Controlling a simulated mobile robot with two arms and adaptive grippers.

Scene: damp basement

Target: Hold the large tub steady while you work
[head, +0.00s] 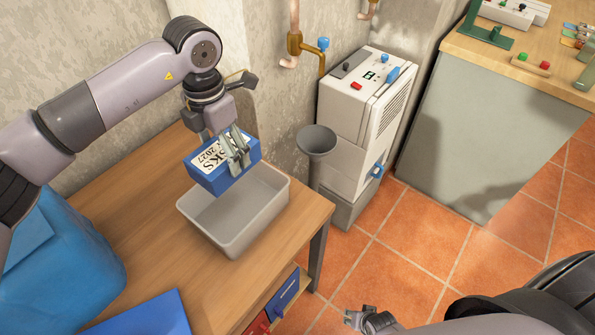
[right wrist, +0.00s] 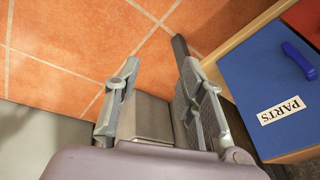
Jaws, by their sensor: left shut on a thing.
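The large grey tub (head: 268,222) stands upright on the wooden table, near its right edge, and its visible inside is empty. My left gripper (head: 236,155) is shut on a blue box (head: 212,172) with a white label that reads "KS 2027" in part. It holds the box tilted over the back left part of the tub. I cannot tell whether box and tub touch. My right gripper (head: 358,318) is low over the floor, right of the table and away from the tub. In the right wrist view its fingers (right wrist: 155,85) are apart with nothing gripped.
A large blue container (head: 60,255) and a flat blue thing (head: 145,315) are on the table at left. Blue and red drawers (head: 285,295) are under its edge. A white dehumidifier-like machine (head: 350,120) and a grey funnel (head: 316,142) stand behind. A workbench (head: 480,130) is at right.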

